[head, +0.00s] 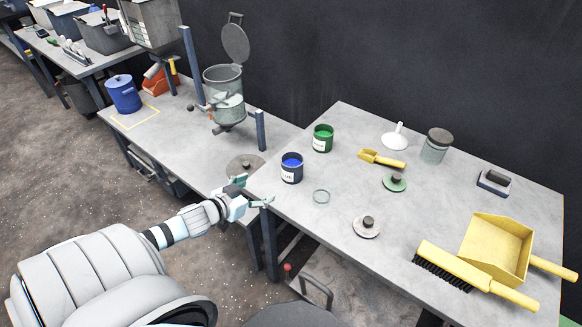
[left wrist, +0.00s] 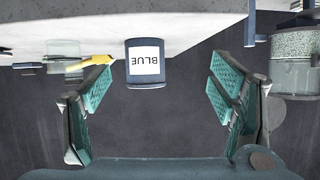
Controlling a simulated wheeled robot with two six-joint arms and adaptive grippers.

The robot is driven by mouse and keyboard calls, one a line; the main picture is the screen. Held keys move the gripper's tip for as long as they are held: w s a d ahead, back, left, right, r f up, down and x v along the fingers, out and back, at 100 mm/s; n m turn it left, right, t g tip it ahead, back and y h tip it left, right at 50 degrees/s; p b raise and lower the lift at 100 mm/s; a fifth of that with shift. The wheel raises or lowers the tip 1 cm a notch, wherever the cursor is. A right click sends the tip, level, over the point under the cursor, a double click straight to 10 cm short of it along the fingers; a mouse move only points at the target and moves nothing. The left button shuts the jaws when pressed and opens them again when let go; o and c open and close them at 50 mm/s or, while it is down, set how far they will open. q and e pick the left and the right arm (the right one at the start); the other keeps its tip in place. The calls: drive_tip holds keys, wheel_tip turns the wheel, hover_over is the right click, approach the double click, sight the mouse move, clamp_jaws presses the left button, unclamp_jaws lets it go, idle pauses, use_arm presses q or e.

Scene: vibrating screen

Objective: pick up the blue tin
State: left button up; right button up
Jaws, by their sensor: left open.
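The blue tin (head: 291,168), an open dark-blue tin with blue contents and a white label, stands upright near the left edge of the right-hand bench. In the left wrist view the blue tin (left wrist: 146,84) shows its "BLUE" label, between the lines of the two fingers and left of centre. My left gripper (head: 252,191) is open and empty, at the bench's left edge, left of and nearer than the tin. Its teal finger pads show wide apart in the left wrist view (left wrist: 161,90). They are not touching the tin. My right gripper is not in view.
A yellow scoop (head: 381,158), lidded jar (head: 436,146) and yellow dustpan (head: 496,248) are farther right. A blue post (head: 269,240) stands below my gripper.

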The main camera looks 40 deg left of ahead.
sight(284, 174)
use_arm(q)
drive_tip(key=w+b, duration=0.1)
drive_tip(key=w+d+b, duration=0.1)
drive_tip(key=w+r+b, duration=0.1)
drive_tip(key=shift+d+t+h, duration=0.3)
drive_tip(key=shift+h, duration=0.1)
drive_tip(key=b+x, duration=0.6)
drive_tip(key=shift+w+a+f, duration=0.1)
drive_tip(key=shift+w, duration=0.3)
drive_tip(key=b+x, duration=0.2)
drive_tip(key=x, duration=0.1)
drive_tip(key=b+x, duration=0.1)
drive_tip(key=x, duration=0.1)
drive_tip(key=shift+w+d+r, duration=0.15)
drive_tip(key=shift+d+r, duration=0.1)
drive_tip(key=shift+r, duration=0.1)
drive_tip(key=shift+w, duration=0.3)
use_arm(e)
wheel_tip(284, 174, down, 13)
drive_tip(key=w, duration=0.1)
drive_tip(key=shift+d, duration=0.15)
use_arm(q)
drive_tip(key=c, duration=1.4)
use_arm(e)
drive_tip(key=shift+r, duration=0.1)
use_arm(q)
drive_tip(key=shift+r, duration=0.1)
